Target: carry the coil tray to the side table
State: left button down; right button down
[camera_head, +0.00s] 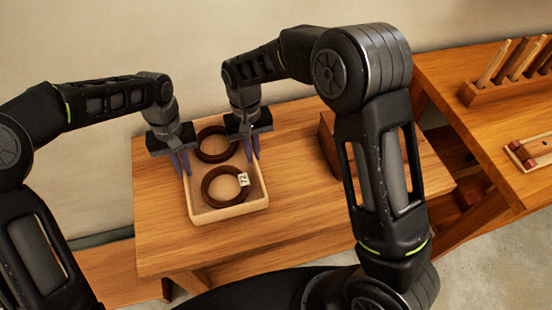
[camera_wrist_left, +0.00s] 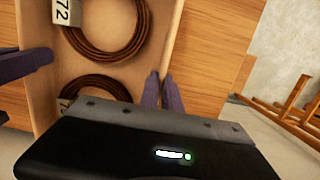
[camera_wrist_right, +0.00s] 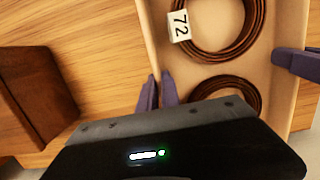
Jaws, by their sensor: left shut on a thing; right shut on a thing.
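The coil tray (camera_head: 230,213) is a pale, shallow, open wooden box over the left table. Two dark brown coils lie in it, a front coil (camera_head: 207,190) with a white tag (camera_head: 243,180) reading 72 and a rear coil (camera_head: 203,155). My left gripper (camera_head: 181,163) is shut on the tray's left wall, and its fingers pinch the wall in the left wrist view (camera_wrist_left: 162,90). My right gripper (camera_head: 251,150) is shut on the right wall, also seen in the right wrist view (camera_wrist_right: 157,92). The tray looks level; I cannot tell whether it touches the tabletop.
The wooden table (camera_head: 290,220) has clear top around the tray. A brown wooden block (camera_head: 327,145) stands to its right, partly behind my right arm. A workbench (camera_head: 460,60) at right holds a peg rack (camera_head: 505,80) and a small wooden fixture (camera_head: 535,150). A wall is behind.

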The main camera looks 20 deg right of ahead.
pick_arm(q)
jog(key=shift+d, duration=0.1)
jog(key=shift+r+p, duration=0.5)
jog(key=shift+r, duration=0.05)
pick_arm(e)
jog(key=shift+r, duration=0.5)
pick_arm(q)
jog(key=shift+f, duration=0.1)
jog(key=shift+f+b, duration=0.25)
jog(key=shift+b, duration=0.05)
pick_arm(e)
jog(key=shift+f, duration=0.3)
